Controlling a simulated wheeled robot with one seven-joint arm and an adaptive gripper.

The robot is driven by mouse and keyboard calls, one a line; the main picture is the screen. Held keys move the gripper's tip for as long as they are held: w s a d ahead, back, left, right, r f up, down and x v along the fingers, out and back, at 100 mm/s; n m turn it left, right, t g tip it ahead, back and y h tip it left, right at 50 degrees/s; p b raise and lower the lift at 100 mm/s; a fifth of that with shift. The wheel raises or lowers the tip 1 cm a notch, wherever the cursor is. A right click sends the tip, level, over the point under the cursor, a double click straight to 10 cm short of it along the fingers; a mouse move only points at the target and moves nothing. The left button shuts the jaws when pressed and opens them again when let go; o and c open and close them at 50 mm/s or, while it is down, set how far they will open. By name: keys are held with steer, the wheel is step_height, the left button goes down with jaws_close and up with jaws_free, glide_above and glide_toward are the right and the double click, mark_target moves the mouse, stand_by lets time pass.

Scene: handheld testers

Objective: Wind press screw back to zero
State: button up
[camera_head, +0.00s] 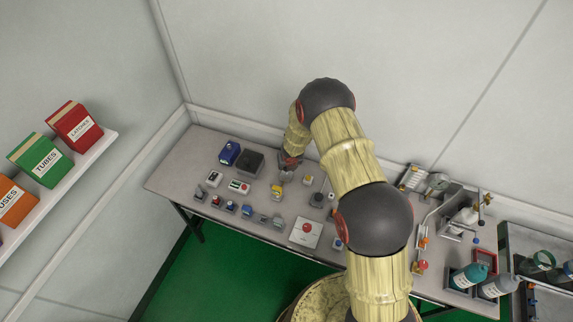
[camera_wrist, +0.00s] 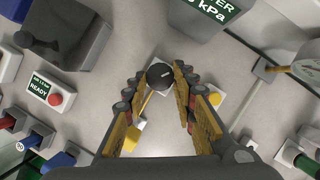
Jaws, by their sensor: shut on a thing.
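A black round knob (camera_wrist: 160,77) with a pale mark on top, apparently the press screw, sits between my fingertips in the wrist view. My gripper (camera_wrist: 161,71) is shut on it, one finger on each side. In the head view my gripper (camera_head: 288,168) is low over the rear of the bench, and the knob there is hidden or too small to tell. A grey display with a green screen (camera_wrist: 207,12) reads "kPa" just beyond the fingertips; its top text and the number are cut off.
A yellow handle (camera_wrist: 133,138) with a thin rod lies beside the left finger. A box marked "READY" with a red button (camera_wrist: 56,99) and a grey block (camera_wrist: 88,50) stand left. Several small testers and a white plate with a red button (camera_head: 306,228) occupy the bench (camera_head: 185,160).

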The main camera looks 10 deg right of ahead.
steer(key=shift+s+f+n, duration=0.25)
steer(key=shift+n, duration=0.25)
steer(key=shift+y+p, duration=0.3)
steer(key=shift+p, duration=0.05)
steer(key=o, duration=0.7)
steer(key=shift+o, duration=1.2)
steer(key=shift+w, duration=0.2)
steer(key=shift+o, duration=1.1)
steer(key=shift+r, duration=0.15)
steer(key=v, duration=1.2)
